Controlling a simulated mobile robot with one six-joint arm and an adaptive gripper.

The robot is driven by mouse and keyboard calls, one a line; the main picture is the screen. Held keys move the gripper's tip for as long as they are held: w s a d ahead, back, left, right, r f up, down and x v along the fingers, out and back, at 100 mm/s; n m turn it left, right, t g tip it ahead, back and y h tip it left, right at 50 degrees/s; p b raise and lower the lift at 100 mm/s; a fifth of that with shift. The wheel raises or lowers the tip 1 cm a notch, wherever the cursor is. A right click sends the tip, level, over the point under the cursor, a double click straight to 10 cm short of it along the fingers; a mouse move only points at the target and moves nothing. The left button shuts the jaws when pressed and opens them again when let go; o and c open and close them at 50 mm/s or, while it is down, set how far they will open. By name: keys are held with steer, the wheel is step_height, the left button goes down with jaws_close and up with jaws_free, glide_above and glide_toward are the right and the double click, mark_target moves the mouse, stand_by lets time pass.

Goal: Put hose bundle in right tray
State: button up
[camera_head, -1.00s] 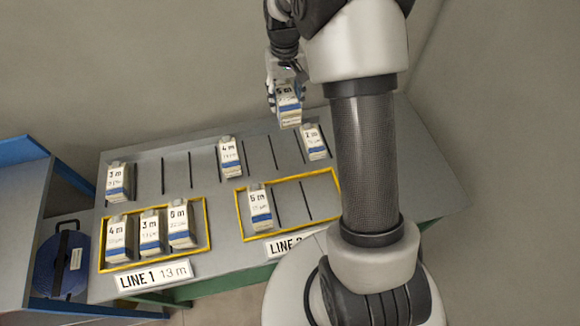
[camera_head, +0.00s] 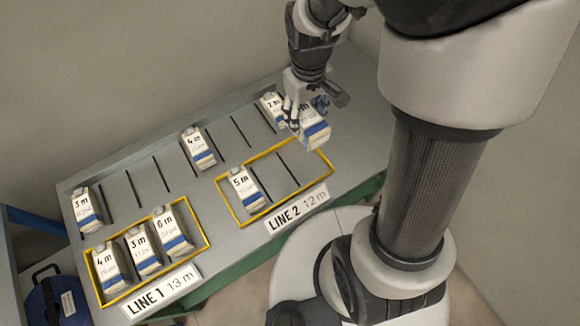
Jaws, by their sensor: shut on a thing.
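My gripper (camera_head: 306,112) is shut on a white and blue hose bundle (camera_head: 316,136), held tilted over the far right end of the right tray. Its label is partly covered by the gripper. The right tray (camera_head: 237,216) is a yellow-framed area with dark dividers, behind the "LINE 2 12 m" sign. A hose bundle marked 5 m (camera_head: 244,190) stands in its left compartment. The middle compartment looks empty; the right one is partly hidden by the held bundle. I cannot tell whether the held bundle touches the table.
The left yellow tray (camera_head: 208,243) holds bundles marked 4 m (camera_head: 110,268), 3 m (camera_head: 143,251) and 6 m (camera_head: 172,231). In the back row stand a 3 m (camera_head: 87,210), a 4 m (camera_head: 198,148) and a 2 m bundle (camera_head: 272,110), the last close beside my gripper.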

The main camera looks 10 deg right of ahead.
step_height(320, 180, down, 19)
steer(key=b, duration=0.6)
steer(key=shift+w+f, duration=0.1)
steer(key=shift+f, duration=0.1)
steer(key=shift+r, duration=0.1)
steer(key=o, duration=1)
steer(key=shift+f+b, duration=0.25)
steer(key=shift+b, duration=0.1)
steer(key=o, duration=0.4)
steer(key=shift+o, duration=0.2)
